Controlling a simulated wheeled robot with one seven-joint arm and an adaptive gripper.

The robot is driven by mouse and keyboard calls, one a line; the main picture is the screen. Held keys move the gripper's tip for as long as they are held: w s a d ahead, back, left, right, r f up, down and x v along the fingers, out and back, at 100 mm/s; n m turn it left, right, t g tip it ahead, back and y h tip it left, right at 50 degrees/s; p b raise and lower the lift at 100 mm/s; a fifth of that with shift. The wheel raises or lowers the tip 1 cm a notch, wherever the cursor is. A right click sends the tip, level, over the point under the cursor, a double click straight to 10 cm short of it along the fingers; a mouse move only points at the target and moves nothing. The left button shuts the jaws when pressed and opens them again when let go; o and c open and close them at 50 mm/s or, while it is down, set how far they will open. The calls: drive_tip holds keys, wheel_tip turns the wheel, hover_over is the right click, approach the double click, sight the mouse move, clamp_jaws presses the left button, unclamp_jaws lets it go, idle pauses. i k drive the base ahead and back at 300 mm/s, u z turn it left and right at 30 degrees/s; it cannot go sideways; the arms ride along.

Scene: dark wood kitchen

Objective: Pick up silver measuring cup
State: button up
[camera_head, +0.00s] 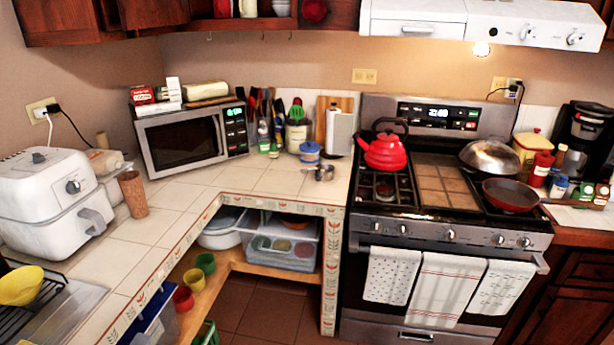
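A small silver measuring cup (324,173) lies on the tiled counter (270,184), near the inner corner edge and left of the stove. It is small in the view, and a second small metal piece or its handle seems to lie beside it; I cannot tell which. My gripper is not in view.
A blue-lidded jar (310,152) and a paper towel roll (341,134) stand just behind the cup. The stove (440,205) with a red kettle (385,152) is to the right. A microwave (187,137) and a white air fryer (55,203) stand left. Counter around the cup is mostly clear.

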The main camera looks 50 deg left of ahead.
sight(327, 177)
drive_tip(key=u, duration=2.2)
drive_tip(key=i, duration=0.45)
drive_tip(key=u, duration=0.05)
